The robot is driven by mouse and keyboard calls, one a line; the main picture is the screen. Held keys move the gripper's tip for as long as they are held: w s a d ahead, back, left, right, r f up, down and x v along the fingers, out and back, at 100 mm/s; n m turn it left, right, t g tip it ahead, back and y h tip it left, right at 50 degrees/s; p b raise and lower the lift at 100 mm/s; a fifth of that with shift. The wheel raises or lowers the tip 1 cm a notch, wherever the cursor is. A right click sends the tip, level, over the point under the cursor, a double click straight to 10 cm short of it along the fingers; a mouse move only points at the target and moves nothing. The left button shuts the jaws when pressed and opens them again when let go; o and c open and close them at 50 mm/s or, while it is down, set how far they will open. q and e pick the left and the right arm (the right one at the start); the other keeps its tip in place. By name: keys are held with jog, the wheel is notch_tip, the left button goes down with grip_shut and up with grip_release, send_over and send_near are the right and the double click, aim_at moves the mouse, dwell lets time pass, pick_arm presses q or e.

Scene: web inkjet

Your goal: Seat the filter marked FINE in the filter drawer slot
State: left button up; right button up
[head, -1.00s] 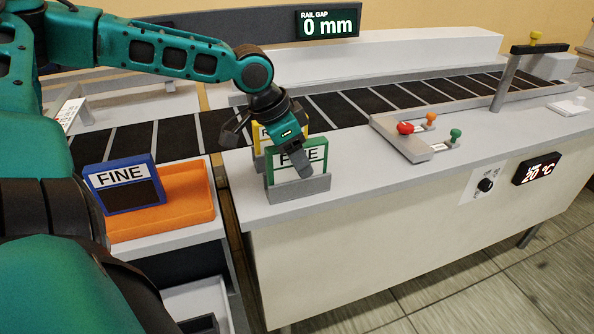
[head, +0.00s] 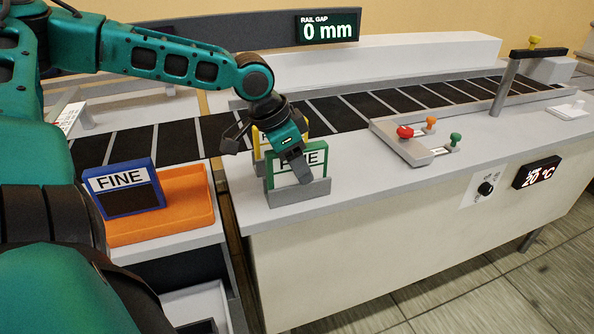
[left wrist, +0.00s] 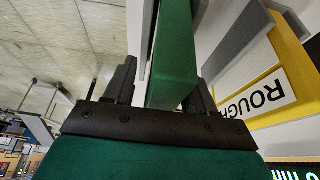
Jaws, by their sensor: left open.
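A green-framed filter (head: 312,172) stands upright in a grey holder (head: 300,192) near the bench's front left. Its label ends in "NE" and is partly covered by my finger. My left gripper (head: 268,150) is open above it, with its fingers on either side of the frame. In the left wrist view the green frame (left wrist: 175,60) lies between the dark fingers (left wrist: 160,95). A blue-framed filter (head: 124,187), clearly marked FINE, leans upright in the orange tray (head: 165,228) on the left. I cannot pick out the filter drawer slot. My right gripper is not in view.
A yellow-framed filter (left wrist: 270,95) marked ROUGH stands just behind the green one. Red, orange and green knobs (head: 455,139) are to the right on the bench. A slatted dark conveyor (head: 345,108) runs behind. The display (head: 328,27) reads 0 mm.

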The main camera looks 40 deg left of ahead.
pick_arm(q)
jog(key=shift+c, duration=0.4)
grip_shut()
jog(key=shift+r, duration=0.1)
